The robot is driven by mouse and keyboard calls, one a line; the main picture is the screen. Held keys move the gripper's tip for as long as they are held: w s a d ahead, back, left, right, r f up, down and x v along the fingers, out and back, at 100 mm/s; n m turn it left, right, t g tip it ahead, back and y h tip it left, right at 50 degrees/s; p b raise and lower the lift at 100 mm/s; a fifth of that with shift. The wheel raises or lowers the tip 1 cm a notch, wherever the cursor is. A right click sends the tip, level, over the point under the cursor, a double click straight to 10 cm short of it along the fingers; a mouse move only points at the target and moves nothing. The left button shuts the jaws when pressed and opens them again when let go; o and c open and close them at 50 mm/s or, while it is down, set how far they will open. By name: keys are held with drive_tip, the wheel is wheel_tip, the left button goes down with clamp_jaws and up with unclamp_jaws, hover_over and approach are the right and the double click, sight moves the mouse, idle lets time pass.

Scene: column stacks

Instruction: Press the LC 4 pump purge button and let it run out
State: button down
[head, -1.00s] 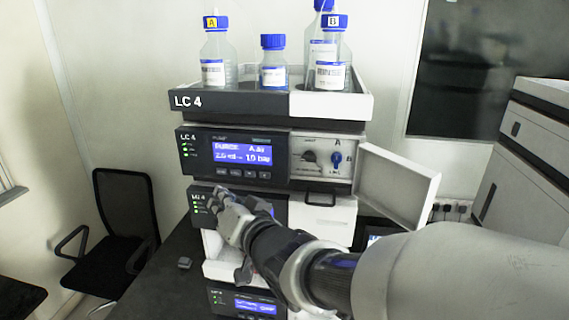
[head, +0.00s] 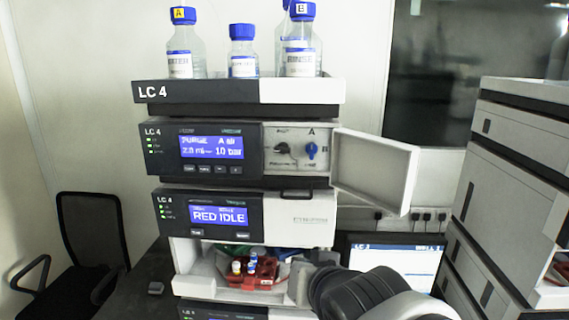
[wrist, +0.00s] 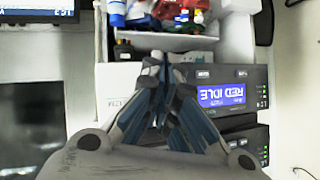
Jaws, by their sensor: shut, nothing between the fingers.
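The LC 4 pump module (head: 145,165) is the dark and white unit under the bottle tray. Its blue display (head: 212,146) reads PURGE, about 2.0 ml and 10 bar. A row of small buttons (head: 204,169) sits under the display; their labels are too small to read. The pump's right section shows a black knob (head: 283,149) and a blue knob (head: 311,151), with the white door (head: 372,172) swung open. My gripper (wrist: 158,62) is shut and empty in the wrist view, apart from the buttons. In the head view its fingertips cannot be made out.
Below is a module with a RED IDLE display (head: 219,215), then an open bay with a red vial rack (head: 257,274). Capped bottles (head: 242,52) stand on the top tray (head: 300,92). A monitor (head: 395,258) and another instrument stack (head: 510,190) are at right.

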drive_tip(key=s+d+f+g+h+b, duration=0.1)
drive_tip(key=s+d+f+g+b, duration=0.2)
drive_tip(key=s+f, duration=0.6)
drive_tip(key=s+d+f+g+h+b, duration=0.2)
drive_tip(key=s+d+f+b, duration=0.4)
drive_tip(key=s, duration=0.6)
wheel_tip(320, 180, down, 3)
drive_tip(key=shift+d+g, duration=0.7)
drive_tip(key=shift+d, duration=0.5)
idle(1.7)
